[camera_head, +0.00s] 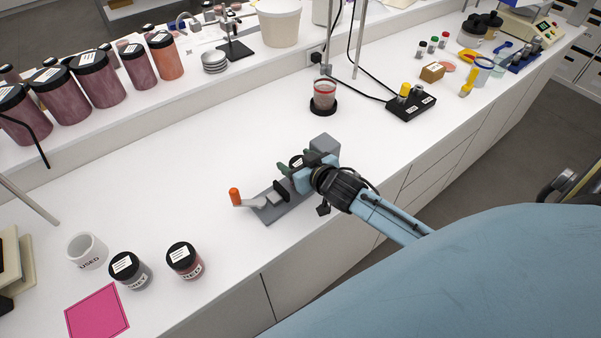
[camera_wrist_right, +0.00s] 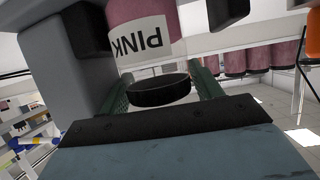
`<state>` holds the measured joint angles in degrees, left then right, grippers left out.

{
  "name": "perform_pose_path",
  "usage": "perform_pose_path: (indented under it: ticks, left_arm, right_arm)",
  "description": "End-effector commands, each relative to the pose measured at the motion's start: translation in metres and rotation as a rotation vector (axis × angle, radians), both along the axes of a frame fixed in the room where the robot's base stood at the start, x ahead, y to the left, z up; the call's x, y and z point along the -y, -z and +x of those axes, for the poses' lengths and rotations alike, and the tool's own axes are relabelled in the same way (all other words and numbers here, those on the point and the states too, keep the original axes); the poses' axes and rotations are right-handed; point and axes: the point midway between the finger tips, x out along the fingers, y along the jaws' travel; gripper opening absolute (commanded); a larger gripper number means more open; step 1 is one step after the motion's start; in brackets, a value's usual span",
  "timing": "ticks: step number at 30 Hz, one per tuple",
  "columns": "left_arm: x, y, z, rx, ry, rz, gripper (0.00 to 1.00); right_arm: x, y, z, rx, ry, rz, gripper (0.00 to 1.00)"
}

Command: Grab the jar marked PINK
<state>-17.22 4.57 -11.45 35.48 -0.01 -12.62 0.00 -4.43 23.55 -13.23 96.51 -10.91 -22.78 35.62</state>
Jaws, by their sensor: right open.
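The PINK jar (camera_wrist_right: 145,40), with a pink body, white label and black lid, shows upside down in the wrist view. It stands at the bench vise (camera_head: 270,207), between dark jaw pads; I cannot tell whether they press on it. In the head view its lid (camera_head: 296,161) is partly hidden by my right gripper (camera_head: 299,166). That gripper is open, with its green fingers on either side of the lid in the wrist view (camera_wrist_right: 163,88). I cannot make out contact. My left gripper is not in view.
The vise has an orange-tipped handle (camera_head: 235,196). RED (camera_head: 185,261) and GREY (camera_head: 130,269) jars, a USED cup (camera_head: 87,251) and a pink mat (camera_head: 97,312) are at lower left. A beaker (camera_head: 324,95) stands behind the vise.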

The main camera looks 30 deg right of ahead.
Motion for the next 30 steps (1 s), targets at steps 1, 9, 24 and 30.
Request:
perform_pose_path:
  ticks: [1, 9, 24, 30]
  left_arm:
    - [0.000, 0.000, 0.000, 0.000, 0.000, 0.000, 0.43]
    - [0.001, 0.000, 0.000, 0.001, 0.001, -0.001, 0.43]
    - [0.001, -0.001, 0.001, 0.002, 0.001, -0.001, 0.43]
    - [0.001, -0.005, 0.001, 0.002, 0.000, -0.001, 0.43]
  right_arm:
    - [0.000, 0.001, 0.001, -0.001, 0.000, 0.000, 0.64]
    - [0.000, 0.001, 0.001, -0.001, 0.000, 0.001, 0.55]
    - [0.000, -0.005, 0.001, 0.001, 0.000, 0.000, 0.28]
    - [0.000, -0.041, 0.002, 0.006, -0.001, 0.001, 0.28]
